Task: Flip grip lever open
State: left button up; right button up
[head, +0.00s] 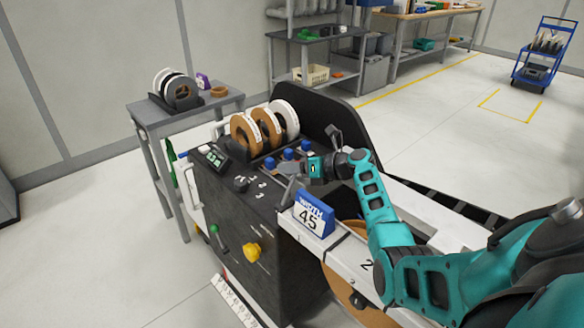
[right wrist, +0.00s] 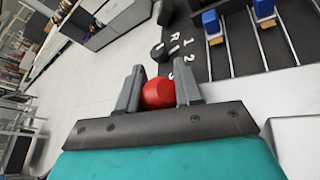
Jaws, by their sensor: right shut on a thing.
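My right gripper (head: 291,170) reaches in from the right over the dark top of the edge-banding machine (head: 240,205). In the right wrist view its two grey fingers (right wrist: 158,88) stand on either side of a round red knob (right wrist: 158,94) and are shut on it. The knob looks like the end of the grip lever; the lever's shaft is hidden in that view. In the head view the knob is hidden by the gripper. A thin grey lever-like part (head: 289,190) shows just below the fingers. My left gripper is not in view.
Blue blocks on rails (head: 270,163) and tape rolls (head: 265,125) lie behind the gripper. A blue sign reading WIDTH 45 (head: 313,214) stands close in front.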

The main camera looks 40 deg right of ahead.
grip_shut()
jog(key=shift+a, duration=0.1)
jog(key=a+n+h, duration=0.1)
jog(key=a, duration=0.1)
jog(key=a+r+n+h, duration=0.1)
jog(key=a, duration=0.1)
jog(key=shift+s+r+n, duration=0.15)
jog(key=shift+r+n, duration=0.05)
jog(key=shift+n, duration=0.1)
jog(key=o, duration=0.7)
grip_release()
jog(key=v, duration=1.2)
jog(key=shift+s+r, duration=0.3)
jog(key=shift+r, duration=0.1)
